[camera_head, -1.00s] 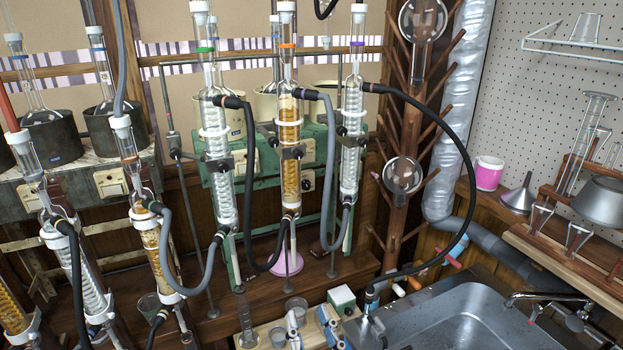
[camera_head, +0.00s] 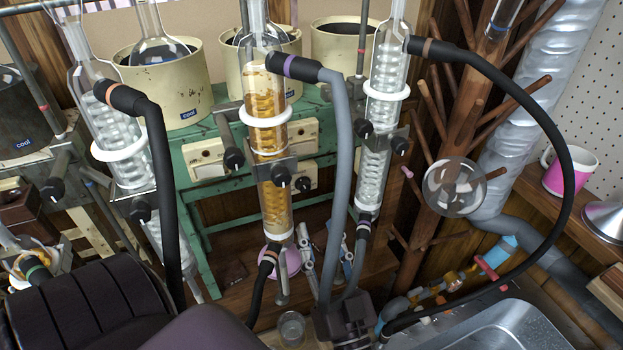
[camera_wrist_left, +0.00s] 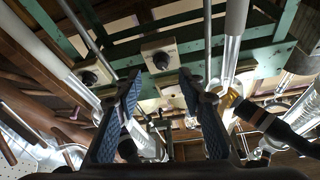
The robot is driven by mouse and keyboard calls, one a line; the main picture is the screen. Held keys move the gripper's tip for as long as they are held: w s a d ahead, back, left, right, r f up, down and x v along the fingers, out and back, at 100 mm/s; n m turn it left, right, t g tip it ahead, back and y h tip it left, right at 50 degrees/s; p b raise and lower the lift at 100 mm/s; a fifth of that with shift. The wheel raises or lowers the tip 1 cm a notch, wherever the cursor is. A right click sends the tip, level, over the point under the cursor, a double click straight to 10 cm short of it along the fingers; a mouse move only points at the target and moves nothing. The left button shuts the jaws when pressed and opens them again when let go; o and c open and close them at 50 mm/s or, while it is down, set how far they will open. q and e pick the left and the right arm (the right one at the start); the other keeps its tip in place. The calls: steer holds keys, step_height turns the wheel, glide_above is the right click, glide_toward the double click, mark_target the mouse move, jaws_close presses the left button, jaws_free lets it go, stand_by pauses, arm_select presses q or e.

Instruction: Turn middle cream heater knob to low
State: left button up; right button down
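Three cream heaters stand on a green frame (camera_head: 190,215) in the head view: left (camera_head: 165,95), middle (camera_head: 282,88) and right (camera_head: 335,50). Cream control boxes sit below: one at left (camera_head: 206,160) with a black knob (camera_head: 233,159), and a lower central one (camera_head: 311,171) with its knob (camera_head: 303,184), partly hidden by a condenser. The wrist view shows two boxes with black knobs (camera_wrist_left: 88,77) (camera_wrist_left: 161,61); which heater each serves I cannot tell. My left gripper (camera_head: 326,240) is open and empty below the boxes; its blue-padded fingers (camera_wrist_left: 160,82) are apart, clear of the knobs. My right gripper is not in view.
A coiled amber condenser (camera_head: 272,195), a clear condenser (camera_head: 375,160) and a grey hose (camera_head: 340,170) stand before the frame. Black hoses (camera_head: 165,190) loop nearby. A wooden peg rack (camera_head: 410,235) and metal sink (camera_head: 520,325) are at right.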

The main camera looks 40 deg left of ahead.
mark_target(306, 191)
arm_select(q)
steer(key=shift+p+x, duration=1.3)
steer(key=shift+x, duration=2.45)
steer(key=shift+s+r, duration=0.15)
steer(key=shift+r, duration=0.05)
jaws_close()
steer(key=shift+f+n+g+y+b, duration=0.15)
steer(key=shift+n+g+y+b, duration=0.5)
steer(key=shift+n, duration=0.95)
steer(key=shift+w+d+n+g, duration=0.1)
steer(key=shift+w+n+g, duration=0.1)
steer(key=shift+n+g, duration=1.05)
steer(key=shift+n+t, duration=0.35)
steer(key=shift+t, duration=0.05)
